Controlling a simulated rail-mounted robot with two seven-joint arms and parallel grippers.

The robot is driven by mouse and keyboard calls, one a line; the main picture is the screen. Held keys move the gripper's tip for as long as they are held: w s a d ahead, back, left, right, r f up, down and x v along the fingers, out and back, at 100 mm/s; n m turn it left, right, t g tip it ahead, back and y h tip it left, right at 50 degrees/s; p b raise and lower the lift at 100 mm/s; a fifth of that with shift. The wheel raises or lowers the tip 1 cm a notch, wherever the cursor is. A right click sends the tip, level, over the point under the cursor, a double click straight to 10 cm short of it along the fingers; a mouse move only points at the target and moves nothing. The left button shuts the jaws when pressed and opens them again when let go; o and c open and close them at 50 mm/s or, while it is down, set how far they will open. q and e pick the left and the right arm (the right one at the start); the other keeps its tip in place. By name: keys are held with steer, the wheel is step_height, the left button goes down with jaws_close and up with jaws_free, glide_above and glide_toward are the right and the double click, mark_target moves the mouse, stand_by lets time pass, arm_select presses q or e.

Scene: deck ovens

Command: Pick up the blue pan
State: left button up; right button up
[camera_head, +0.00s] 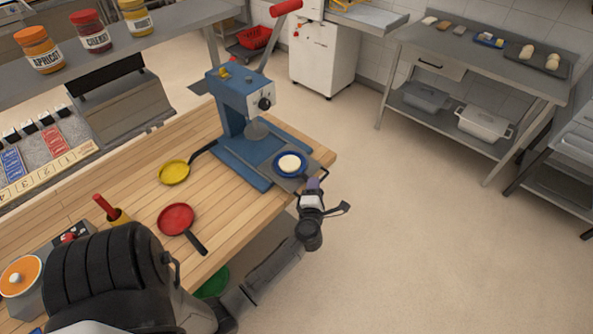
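The blue pan (276,162) sits on the grey plate at the base of the blue press, near the right end of the wooden counter. A pale round piece (289,162) lies in it. The pan's dark handle points right and toward my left gripper. My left gripper (331,194) is just off the counter's right edge, close to the pan. Its fingers look spread, with nothing visible held between them. My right gripper is not in view.
The blue press (232,104) with a red-tipped lever stands behind the pan. A yellow pan (173,173) and a red pan (176,219) lie on the counter to the left. Jars (92,32) stand on a shelf. Open floor lies to the right.

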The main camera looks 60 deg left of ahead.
arm_select(q)
jaws_close()
steer(key=shift+r, duration=0.1)
stand_by(0.3)
